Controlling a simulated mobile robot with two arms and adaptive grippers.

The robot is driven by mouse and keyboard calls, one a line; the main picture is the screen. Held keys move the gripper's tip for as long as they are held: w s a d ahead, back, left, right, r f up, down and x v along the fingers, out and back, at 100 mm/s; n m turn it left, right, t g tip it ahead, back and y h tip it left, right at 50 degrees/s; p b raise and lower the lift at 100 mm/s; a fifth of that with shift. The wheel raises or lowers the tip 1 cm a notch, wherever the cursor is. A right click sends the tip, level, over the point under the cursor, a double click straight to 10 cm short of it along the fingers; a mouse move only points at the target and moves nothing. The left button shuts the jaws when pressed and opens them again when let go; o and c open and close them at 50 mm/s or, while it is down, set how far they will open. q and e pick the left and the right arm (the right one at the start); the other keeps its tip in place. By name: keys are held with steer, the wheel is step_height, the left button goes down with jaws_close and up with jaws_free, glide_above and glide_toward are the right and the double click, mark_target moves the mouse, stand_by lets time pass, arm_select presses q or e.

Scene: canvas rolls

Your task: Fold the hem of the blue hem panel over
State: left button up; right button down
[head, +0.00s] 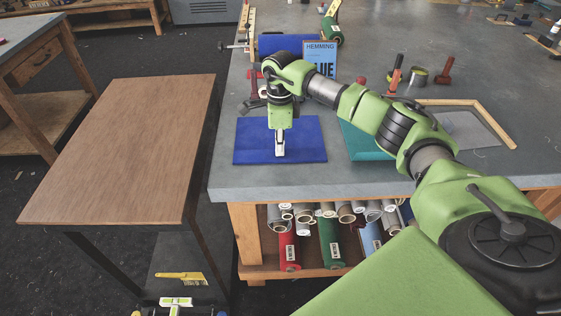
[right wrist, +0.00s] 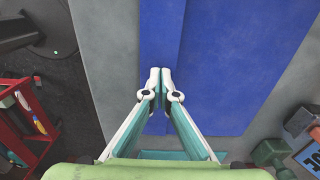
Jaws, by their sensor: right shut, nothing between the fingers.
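The blue hem panel (head: 248,142) lies flat on the grey worktable near its front left corner. In the right wrist view, a slightly darker strip (right wrist: 159,30) runs along the panel's near edge, beside the wide main field (right wrist: 228,70). I cannot tell if this strip is folded over or flat. My right gripper (head: 280,153) points down over the near part of the panel. Its fingertips are together and empty in the right wrist view (right wrist: 160,78), in front of the strip. I cannot tell if they touch the cloth. My left gripper is not in view.
A teal panel (head: 362,146) lies right of the blue one, partly behind my right arm. A hemming sign (head: 320,60) and a blue roll (head: 290,43) stand behind. A wooden frame (head: 480,108) lies at right. A brown side table (head: 130,150) is clear. Rolls (head: 331,240) fill the shelf below.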

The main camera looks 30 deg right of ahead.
steer(key=shift+w+d, duration=0.2)
steer(key=shift+w, duration=0.1)
steer(key=shift+r, duration=0.1)
step_height(320, 180, up, 8)
steer(key=p, duration=0.5)
stand_by(0.3)
stand_by(0.3)
